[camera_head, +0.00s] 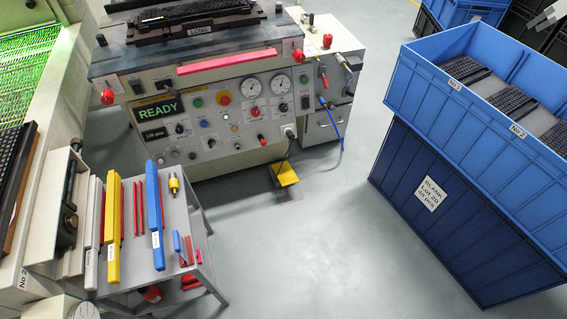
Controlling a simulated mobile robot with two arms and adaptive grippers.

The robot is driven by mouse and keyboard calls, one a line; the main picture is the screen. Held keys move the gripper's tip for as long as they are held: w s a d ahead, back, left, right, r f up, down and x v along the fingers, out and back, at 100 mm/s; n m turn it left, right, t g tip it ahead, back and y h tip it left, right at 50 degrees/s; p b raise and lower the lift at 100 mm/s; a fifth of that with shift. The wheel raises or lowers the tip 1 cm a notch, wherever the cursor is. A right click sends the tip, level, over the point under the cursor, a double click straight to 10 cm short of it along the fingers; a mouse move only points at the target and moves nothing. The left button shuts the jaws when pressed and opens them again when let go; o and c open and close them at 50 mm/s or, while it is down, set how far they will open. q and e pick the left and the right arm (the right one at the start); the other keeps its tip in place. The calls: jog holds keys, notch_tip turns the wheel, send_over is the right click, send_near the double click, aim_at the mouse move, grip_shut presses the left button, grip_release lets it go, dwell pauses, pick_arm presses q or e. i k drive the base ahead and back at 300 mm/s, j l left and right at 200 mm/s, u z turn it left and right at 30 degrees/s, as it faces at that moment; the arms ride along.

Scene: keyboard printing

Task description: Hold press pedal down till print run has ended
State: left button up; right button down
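The press pedal (285,174) is a small yellow plate on the floor in front of the press, with a dark cable running up to the front panel. Nothing is seen touching it. The press (232,143) is a cream machine whose green display (157,110) reads "READY". A dark keyboard (195,17) lies on a fixture on top, above a label "LONG". Neither of my grippers is in view.
A grey cart (182,220) holds yellow, blue and red bars at the left. A blue crate (465,112) with keyboards stands on a darker crate marked "BLANK" (432,193) at the right. The grey floor between them is clear.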

aim_at(286, 176)
jog(key=i+l+u, duration=0.2)
jog(key=u, duration=0.25)
jog(key=i+l+u, duration=0.15)
jog(key=u, duration=0.3)
jog(key=i+l+u, duration=0.1)
jog(key=l+u, duration=0.35)
jog(key=i+l+u, duration=0.15)
jog(key=l, duration=0.55)
jog(key=i+l+u, duration=0.1)
jog(key=l, duration=0.6)
jog(key=l+u, duration=0.15)
jog(key=l, duration=0.55)
jog(key=i, duration=0.05)
